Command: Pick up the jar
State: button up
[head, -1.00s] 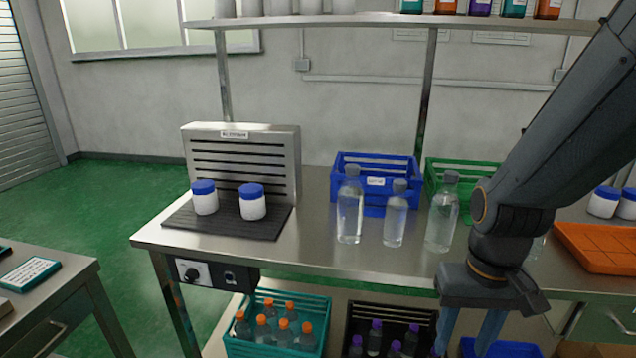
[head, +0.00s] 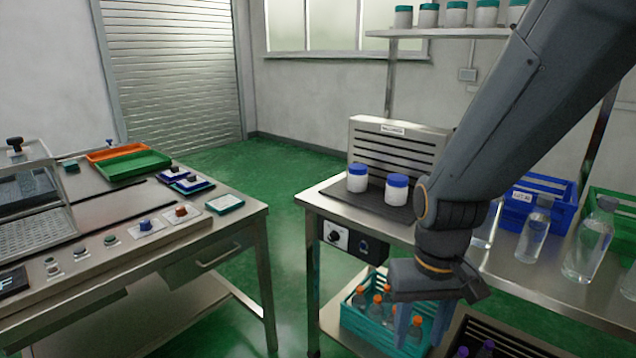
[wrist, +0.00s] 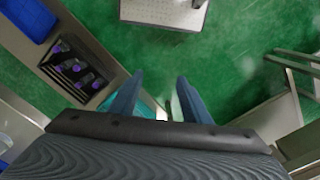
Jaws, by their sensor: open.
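Two white jars with blue lids stand on the dark mat of a metal slotted-back unit in the head view. The left jar (head: 357,178) is fully in sight. The right jar (head: 396,190) stands just left of my arm. Which of the two the task means, I cannot tell. My gripper (head: 409,328) hangs in front of the steel bench, lower than the jars and apart from them. It is open and empty. In the wrist view its two blue fingers (wrist: 158,100) are spread over the green floor, and no jar shows there.
Clear bottles (head: 535,228) and a blue crate (head: 538,204) stand right of my arm. A teal crate (head: 352,318) of orange-capped bottles sits on the lower shelf behind my gripper. A control table (head: 255,212) stands at left, with open green floor (head: 290,180) between it and the bench.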

aim_at(356, 174)
jog(key=u, duration=1.45)
jog(key=i, duration=0.95)
jog(key=z, duration=1.95)
jog(key=i, duration=0.15)
jog(key=z, duration=0.25)
